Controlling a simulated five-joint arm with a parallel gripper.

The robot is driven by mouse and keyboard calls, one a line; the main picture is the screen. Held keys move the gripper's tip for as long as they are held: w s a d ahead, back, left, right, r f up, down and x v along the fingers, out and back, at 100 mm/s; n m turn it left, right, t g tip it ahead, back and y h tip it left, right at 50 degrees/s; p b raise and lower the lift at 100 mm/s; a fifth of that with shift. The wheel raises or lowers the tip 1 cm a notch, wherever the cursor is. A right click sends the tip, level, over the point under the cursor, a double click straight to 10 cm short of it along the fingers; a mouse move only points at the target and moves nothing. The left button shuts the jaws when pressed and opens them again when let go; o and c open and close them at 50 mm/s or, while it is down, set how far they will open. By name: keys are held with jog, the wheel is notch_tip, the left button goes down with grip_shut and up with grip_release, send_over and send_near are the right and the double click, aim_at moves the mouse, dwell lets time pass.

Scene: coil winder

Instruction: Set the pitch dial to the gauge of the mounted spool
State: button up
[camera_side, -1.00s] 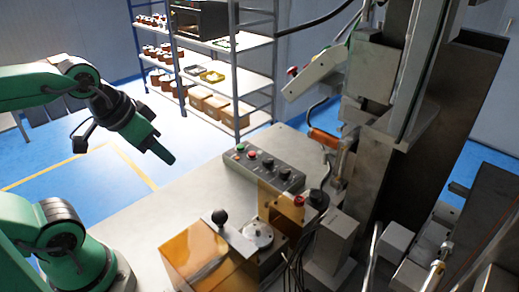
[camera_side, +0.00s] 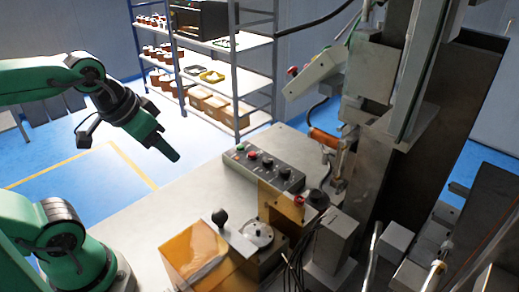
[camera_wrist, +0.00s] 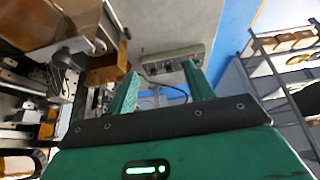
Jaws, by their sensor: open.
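A round silver dial-like disc (camera_side: 258,233) sits on a metal block at the front of the bench in the side view; its markings are too small to read. I cannot tell for certain that it is the pitch dial. A copper-orange roll, possibly the mounted spool (camera_side: 324,138), is on the machine at the back; no gauge label is readable. My gripper (camera_side: 174,156) hangs above the left part of the bench, well apart from both. In the wrist view my gripper (camera_wrist: 162,84) shows two green fingers apart with nothing between them.
A grey control box (camera_side: 264,169) with several knobs and buttons stands mid-bench and also shows in the wrist view (camera_wrist: 172,62). A black ball-topped lever (camera_side: 219,217) and an orange guard (camera_side: 195,255) stand near the disc. The bench's left part (camera_side: 185,205) is clear.

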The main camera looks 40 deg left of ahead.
jog(key=w+r+n+g, duration=0.1)
jog(key=w+r, duration=0.1)
jog(key=w, duration=0.6)
jog(key=n+g, duration=0.3)
jog(key=g, duration=0.1)
send_over(285, 169)
notch_tip(285, 169, down, 14)
jog(key=shift+s, duration=0.15)
jog(key=shift+f, duration=0.2)
jog(key=shift+f, duration=3.9)
